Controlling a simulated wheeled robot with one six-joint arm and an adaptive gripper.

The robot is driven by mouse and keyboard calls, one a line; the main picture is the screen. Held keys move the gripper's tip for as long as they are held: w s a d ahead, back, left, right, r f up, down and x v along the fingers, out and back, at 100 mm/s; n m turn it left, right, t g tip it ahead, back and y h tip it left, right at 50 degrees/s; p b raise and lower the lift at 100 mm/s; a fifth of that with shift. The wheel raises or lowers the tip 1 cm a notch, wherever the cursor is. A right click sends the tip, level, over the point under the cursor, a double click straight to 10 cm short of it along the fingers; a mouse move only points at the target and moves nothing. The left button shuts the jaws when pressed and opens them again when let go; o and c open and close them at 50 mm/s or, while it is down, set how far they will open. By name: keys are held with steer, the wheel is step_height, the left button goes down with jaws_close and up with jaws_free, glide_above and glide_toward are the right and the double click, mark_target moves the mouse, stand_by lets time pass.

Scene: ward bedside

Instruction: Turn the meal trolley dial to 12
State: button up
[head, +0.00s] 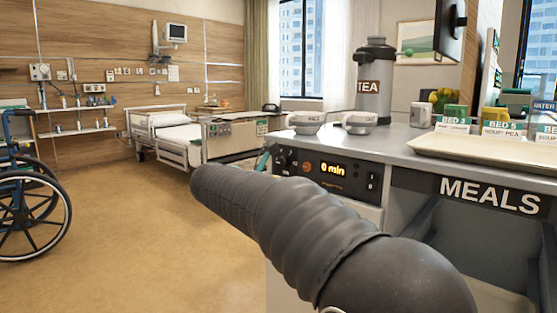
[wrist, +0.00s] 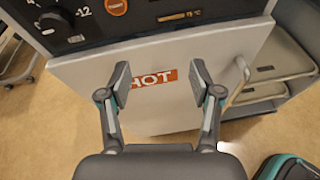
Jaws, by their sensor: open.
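The meal trolley's dial (wrist: 55,23) is a black round knob at the upper left of the wrist view, on a dark panel with white marks, "12" at its right. Its pointer is too small to read. In the head view the panel's display (head: 334,169) reads "0 min". My gripper (wrist: 160,80) is open and empty, in front of the trolley's pale door with the orange "HOT" label (wrist: 152,79). The dial lies beyond my left finger, up and left, apart from it. In the head view my arm hides most of the gripper.
An orange button (wrist: 117,6) sits right of the dial. Trays (wrist: 276,67) rest in the open bay beside the door. Bowls (head: 359,122), a TEA urn (head: 374,85) and a tray (head: 470,147) stand on the trolley top. A wheelchair (head: 30,205) is at far left; floor between is clear.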

mark_target(280, 162)
steer(key=w+a+r+n+t+h, duration=0.1)
steer(key=a+n+t, duration=0.15)
steer(key=a, duration=0.35)
steer(key=w+a+r+n+t, duration=0.1)
steer(key=w+a+r+n, duration=0.15)
steer(key=a, duration=0.45)
steer(key=x, duration=1.3)
steer(key=shift+d+f, duration=0.3)
steer(key=c, duration=1.1)
